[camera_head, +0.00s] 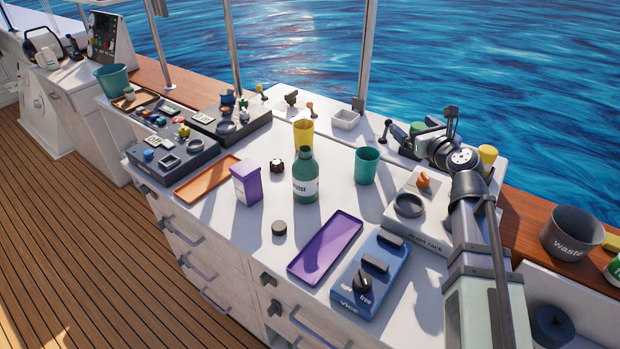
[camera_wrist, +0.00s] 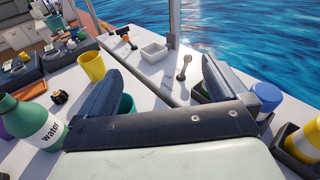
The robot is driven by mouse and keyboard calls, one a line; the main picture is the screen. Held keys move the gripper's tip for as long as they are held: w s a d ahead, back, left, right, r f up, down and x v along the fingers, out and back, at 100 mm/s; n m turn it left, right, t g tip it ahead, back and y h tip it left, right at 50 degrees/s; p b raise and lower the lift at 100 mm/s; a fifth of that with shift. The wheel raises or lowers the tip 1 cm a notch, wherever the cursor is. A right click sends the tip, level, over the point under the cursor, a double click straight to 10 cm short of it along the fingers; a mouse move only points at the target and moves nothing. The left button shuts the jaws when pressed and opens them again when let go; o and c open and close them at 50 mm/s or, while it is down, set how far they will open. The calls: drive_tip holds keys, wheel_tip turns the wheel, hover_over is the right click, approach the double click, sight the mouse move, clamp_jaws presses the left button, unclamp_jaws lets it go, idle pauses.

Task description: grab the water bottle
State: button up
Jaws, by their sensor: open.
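The water bottle (camera_head: 306,185) is green with a white label and stands upright near the middle of the white counter. In the wrist view the bottle (camera_wrist: 32,122) shows at the left edge, outside my fingers, its label reading "water". My gripper (camera_wrist: 163,72) is open, with one dark finger on each side and nothing held between them. In the head view my gripper (camera_head: 402,134) is beyond and to the right of the bottle, well apart from it, near the counter's back edge.
A teal cup (camera_head: 367,165) stands right of the bottle and a yellow cup (camera_head: 303,135) behind it. A purple box (camera_head: 246,184) stands to its left. A purple tray (camera_head: 326,247) and blue vice (camera_head: 371,275) lie in front.

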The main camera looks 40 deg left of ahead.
sight(305, 177)
drive_tip(key=s+a+f+n+g+y, duration=0.15)
drive_tip(key=s+a+g, duration=0.25)
drive_tip(key=s+a, duration=0.7)
drive_tip(key=s+a+f+n+g, duration=0.1)
drive_tip(key=s+f, duration=0.2)
drive_tip(key=s+f+n+g, duration=0.1)
drive_tip(key=s+f, duration=0.2)
drive_tip(key=s+a+f+n+g+h, duration=0.1)
drive_tip(key=s+f, duration=0.2)
drive_tip(key=s, duration=0.1)
drive_tip(key=shift+a+g, duration=0.35)
drive_tip(key=shift+g, duration=0.05)
drive_tip(key=shift+x, duration=3.7)
drive_tip(key=shift+d+f, duration=0.1)
drive_tip(key=shift+f, duration=0.05)
drive_tip(key=shift+c, duration=0.5)
drive_tip(key=c, duration=1)
drive_tip(key=shift+c, duration=0.6)
